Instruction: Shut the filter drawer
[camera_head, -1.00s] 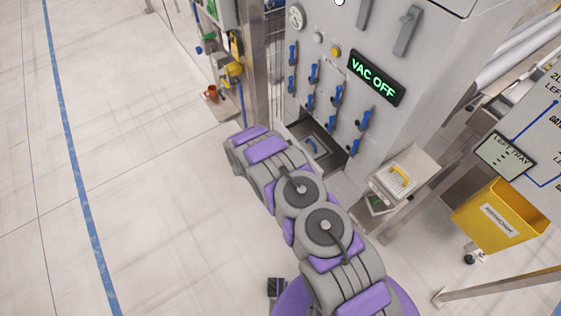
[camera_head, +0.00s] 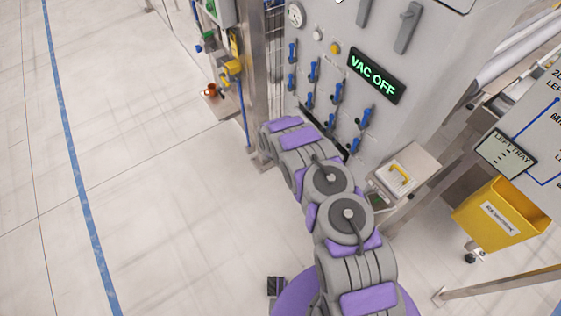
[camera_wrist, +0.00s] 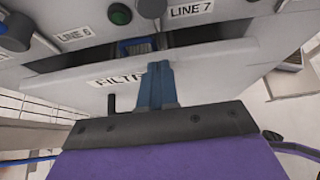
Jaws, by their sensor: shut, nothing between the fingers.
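The filter drawer (camera_wrist: 215,65) shows in the wrist view as a pale front panel with a partly covered "FILT..." label. A dark gap above its top edge shows the drawer is at least partly open, with something blue inside (camera_wrist: 130,47). My gripper (camera_wrist: 155,72) has its blue fingers together and empty, in front of the panel and covering part of the label. I cannot tell whether the fingertips touch it. In the head view my arm hides the drawer and my gripper.
The grey cabinet (camera_head: 385,130) carries several blue-handled valves and a lit "VAC OFF" display (camera_head: 375,76). A small box with a yellow handle (camera_head: 400,174) sits at its right. A yellow bin (camera_head: 500,215) stands farther right. The floor at left is clear.

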